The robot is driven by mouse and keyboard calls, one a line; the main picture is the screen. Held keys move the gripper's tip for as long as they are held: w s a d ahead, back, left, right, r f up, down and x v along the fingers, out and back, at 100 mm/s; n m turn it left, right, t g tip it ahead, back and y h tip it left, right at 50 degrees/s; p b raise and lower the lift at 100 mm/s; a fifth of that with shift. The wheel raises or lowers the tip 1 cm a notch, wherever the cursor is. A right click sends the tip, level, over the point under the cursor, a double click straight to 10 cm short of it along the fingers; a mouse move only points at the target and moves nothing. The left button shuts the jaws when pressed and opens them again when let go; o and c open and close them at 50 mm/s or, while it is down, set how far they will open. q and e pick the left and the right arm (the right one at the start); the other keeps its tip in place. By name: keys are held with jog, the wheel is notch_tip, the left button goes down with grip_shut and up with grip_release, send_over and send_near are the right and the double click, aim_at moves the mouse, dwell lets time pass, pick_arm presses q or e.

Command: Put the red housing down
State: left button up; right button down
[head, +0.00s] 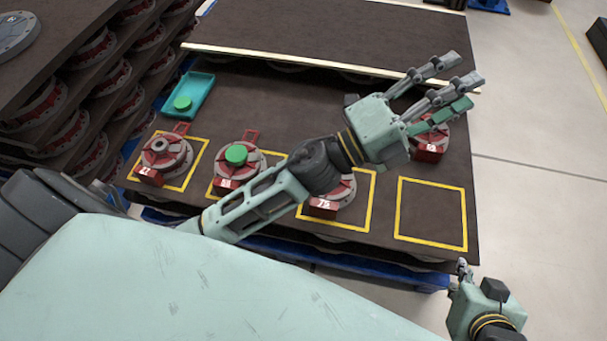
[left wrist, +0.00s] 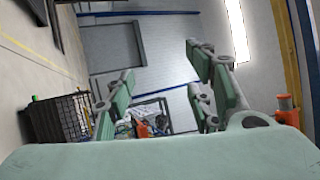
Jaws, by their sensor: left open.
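Several red housings are on the dark pallet top. One (head: 429,150) is at the right, just behind the empty yellow square, partly hidden by my left gripper (head: 452,86). Others sit in yellow squares: the left one (head: 168,160), one with a green disc on top (head: 240,172), and one (head: 342,195) partly covered by my left forearm. My left gripper is open, above the right housing in the picture; its spread fingers hold nothing in the left wrist view (left wrist: 163,95). My right gripper (head: 463,268) is at the lower right, off the pallet; its fingers are too small to judge.
The rightmost yellow square (head: 430,212) is bare. A teal tray (head: 205,87) with a green disc (head: 182,103) lies at the back left. Stacked layers of housings (head: 95,60) stand at the left. Another dark pallet top (head: 300,30) lies behind.

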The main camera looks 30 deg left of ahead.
pick_arm(q)
jog(key=a+f+n+y, duration=1.2)
jog(key=a+n+y, duration=0.2)
jog(key=n, duration=0.3)
jog(key=s+a+f+n+g, duration=0.2)
jog(key=s+f+n+g, duration=0.1)
jog(key=s+f, duration=0.4)
jog(key=s+a+f+n+g, duration=0.1)
jog(key=s+f+n+g, duration=0.2)
jog(key=s+f+g, duration=0.2)
notch_tip(320, 180, down, 4)
jog(key=shift+s+a+f+y, duration=0.2)
jog(key=shift+s+a+y, duration=0.2)
jog(key=shift+s, duration=0.65)
jog(key=shift+c, duration=0.2)
